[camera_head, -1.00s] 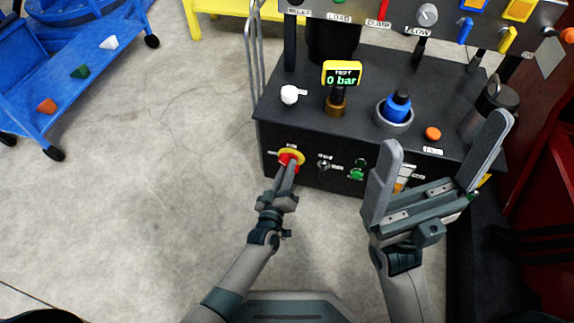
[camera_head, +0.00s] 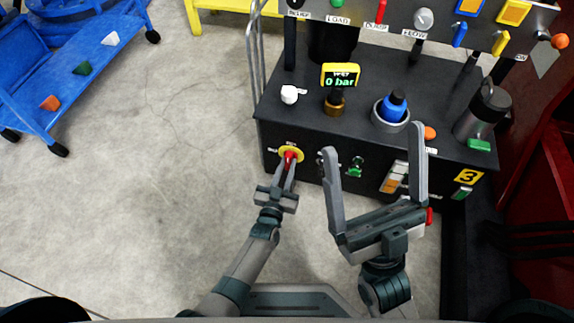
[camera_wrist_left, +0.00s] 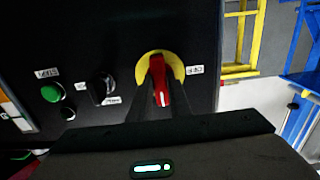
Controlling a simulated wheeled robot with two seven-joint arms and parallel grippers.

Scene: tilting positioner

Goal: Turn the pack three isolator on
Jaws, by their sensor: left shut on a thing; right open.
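The isolator has a red handle on a yellow round plate (camera_head: 299,151), on the left of the front face of the black pack. My left gripper (camera_head: 289,163) is shut on the red handle, with its fingers on either side. In the left wrist view the red handle (camera_wrist_left: 162,90) runs roughly up and down on the yellow plate (camera_wrist_left: 146,70), with a white mark at its lower end. A small label (camera_wrist_left: 195,70) sits beside it, not clearly readable. My right gripper (camera_head: 372,138) is open and empty in front of the panel's right half.
A yellow "3" plate (camera_head: 468,177) is on the front face. A green button (camera_head: 355,170) and a black knob (camera_wrist_left: 101,87) sit beside the isolator. A gauge (camera_head: 341,75) reads 0 bar. A blue cart (camera_head: 85,70) stands left; floor between is clear.

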